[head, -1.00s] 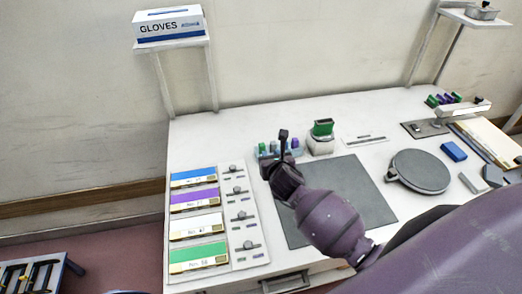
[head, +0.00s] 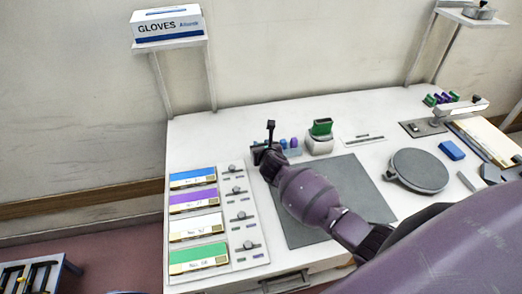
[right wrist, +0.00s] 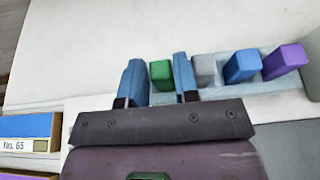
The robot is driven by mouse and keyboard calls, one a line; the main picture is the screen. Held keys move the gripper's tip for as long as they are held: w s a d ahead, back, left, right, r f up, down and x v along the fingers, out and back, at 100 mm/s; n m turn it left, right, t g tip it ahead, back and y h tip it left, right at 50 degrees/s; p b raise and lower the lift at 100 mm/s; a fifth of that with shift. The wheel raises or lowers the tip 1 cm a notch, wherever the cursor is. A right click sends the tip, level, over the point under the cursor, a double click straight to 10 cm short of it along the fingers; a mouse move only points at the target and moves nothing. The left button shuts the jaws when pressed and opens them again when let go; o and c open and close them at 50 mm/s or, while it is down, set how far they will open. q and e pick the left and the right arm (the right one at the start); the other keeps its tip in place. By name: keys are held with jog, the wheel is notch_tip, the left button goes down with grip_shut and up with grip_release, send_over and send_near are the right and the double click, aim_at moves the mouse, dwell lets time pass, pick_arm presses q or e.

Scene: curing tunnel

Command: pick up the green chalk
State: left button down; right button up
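The green chalk (right wrist: 160,74) stands in the chalk holder in the right wrist view, at the left end of a row. My right gripper (right wrist: 158,80) is open, with one blue finger on each side of the green chalk. Only narrow gaps show beside it, and I cannot tell whether either finger touches it. In the head view my right gripper (head: 268,145) is at the left end of the pale blue holder (head: 293,153) and hides the green chalk. My left gripper is not in view.
Grey (right wrist: 205,70), blue (right wrist: 241,66) and purple (right wrist: 284,61) chalks stand right of the right finger. A white box with a green-topped block (head: 321,128) is beside the holder. A grey mat (head: 350,185) lies in front. Labelled coloured boxes (head: 197,229) are at left.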

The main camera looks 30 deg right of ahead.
jog(key=shift+w+d+f, duration=0.1)
jog(key=shift+w, duration=0.1)
grip_shut()
dwell(0.3)
